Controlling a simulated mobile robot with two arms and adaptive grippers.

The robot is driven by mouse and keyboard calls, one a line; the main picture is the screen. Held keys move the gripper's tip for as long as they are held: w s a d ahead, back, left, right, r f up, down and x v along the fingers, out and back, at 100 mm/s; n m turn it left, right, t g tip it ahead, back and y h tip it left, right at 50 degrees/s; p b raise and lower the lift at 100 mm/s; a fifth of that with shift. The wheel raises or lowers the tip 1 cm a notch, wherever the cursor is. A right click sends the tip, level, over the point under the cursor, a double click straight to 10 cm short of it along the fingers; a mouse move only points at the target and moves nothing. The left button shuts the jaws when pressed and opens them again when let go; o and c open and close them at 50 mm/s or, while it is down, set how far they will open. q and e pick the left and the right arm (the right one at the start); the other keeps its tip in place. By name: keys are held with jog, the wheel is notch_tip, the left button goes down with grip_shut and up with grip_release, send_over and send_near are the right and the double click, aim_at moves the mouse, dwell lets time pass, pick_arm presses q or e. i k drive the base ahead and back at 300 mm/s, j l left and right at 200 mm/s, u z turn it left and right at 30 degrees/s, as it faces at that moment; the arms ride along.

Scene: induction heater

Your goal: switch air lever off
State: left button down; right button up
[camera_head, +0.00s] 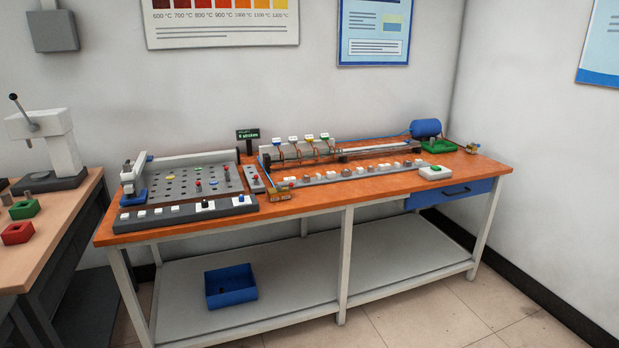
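The task's air lever cannot be told apart for certain. A small brass valve-like fitting with a blue part (281,193) sits at the front edge of the orange bench, left of its middle. A similar small brass fitting (472,148) sits at the bench's right end, beside a blue cylinder (426,128) on a green base. Both are too small to read their lever positions. Neither of my grippers shows in the head view.
The orange workbench (375,190) carries a perforated panel (210,183) and a dark control strip (170,218). A blue bin (230,287) stands on the lower shelf. A wooden table (52,238) with a lever press (45,150) is at left. Floor in front is clear.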

aim_at(291, 184)
jog(key=i+j+z, duration=0.15)
jog(key=z, duration=0.35)
jog(key=i+j+z, duration=0.3)
jog(key=z, duration=0.15)
jog(key=i+j, duration=0.2)
jog(key=i+j+z, duration=0.1)
jog(key=j, duration=0.35)
jog(key=i+j, duration=0.25)
jog(key=i+j+z, duration=0.15)
jog(key=j, duration=0.25)
jog(key=i+j, duration=0.2)
jog(key=j, duration=0.15)
jog(key=i+j+z, duration=0.1)
jog(key=j, duration=0.25)
jog(key=i+j, duration=0.25)
jog(key=j+z, duration=0.05)
jog(key=j, duration=0.05)
